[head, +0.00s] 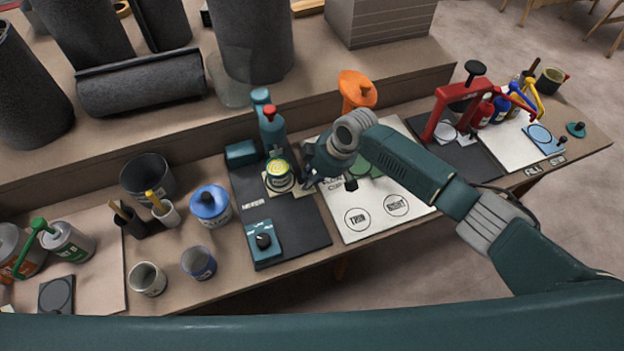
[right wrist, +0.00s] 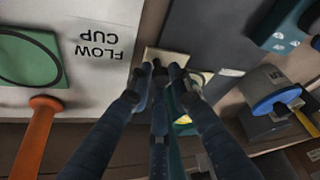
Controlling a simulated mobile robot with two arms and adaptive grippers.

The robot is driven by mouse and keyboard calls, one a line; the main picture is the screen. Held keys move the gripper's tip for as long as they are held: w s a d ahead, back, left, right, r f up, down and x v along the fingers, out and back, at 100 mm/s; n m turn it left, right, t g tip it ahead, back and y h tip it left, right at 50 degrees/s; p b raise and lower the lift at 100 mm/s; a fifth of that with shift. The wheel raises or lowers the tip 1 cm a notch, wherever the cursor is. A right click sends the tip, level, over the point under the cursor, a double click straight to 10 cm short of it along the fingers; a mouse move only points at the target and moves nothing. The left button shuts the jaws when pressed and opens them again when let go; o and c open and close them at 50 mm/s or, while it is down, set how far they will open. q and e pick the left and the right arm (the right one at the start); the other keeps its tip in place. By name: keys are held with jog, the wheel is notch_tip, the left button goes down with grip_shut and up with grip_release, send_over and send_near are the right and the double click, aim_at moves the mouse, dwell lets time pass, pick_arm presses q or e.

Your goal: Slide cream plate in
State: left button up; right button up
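The cream plate (head: 300,190) lies on the dark mixer mat (head: 298,238), partly hidden by a can with a yellow-green top (head: 279,175) standing on it. My right gripper (head: 309,182) is low at the plate's right end, beside the can. In the right wrist view its fingertips (right wrist: 160,69) are drawn close together at the edge of the cream plate (right wrist: 152,54). I cannot tell whether the plate's edge is between them. The teal mixer (head: 272,130) with a red part stands behind the can. My left gripper is out of view.
The white flow cup board (head: 376,226) with an orange stand (head: 357,90) is right of the mat. A teal knob box (head: 263,239) sits at the mat's front. A blue-lidded can (head: 210,204) and several cups stand left. A red press (head: 462,100) is farther right.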

jog(key=o, duration=0.4)
jog(key=shift+w+a+r, duration=0.25)
jog(key=shift+w+r, duration=0.1)
jog(key=shift+r, duration=0.05)
jog(key=shift+c, duration=0.2)
jog(key=shift+f, duration=0.15)
jog(key=shift+s, duration=0.1)
jog(key=v, duration=1.2)
jog(key=shift+s, duration=0.1)
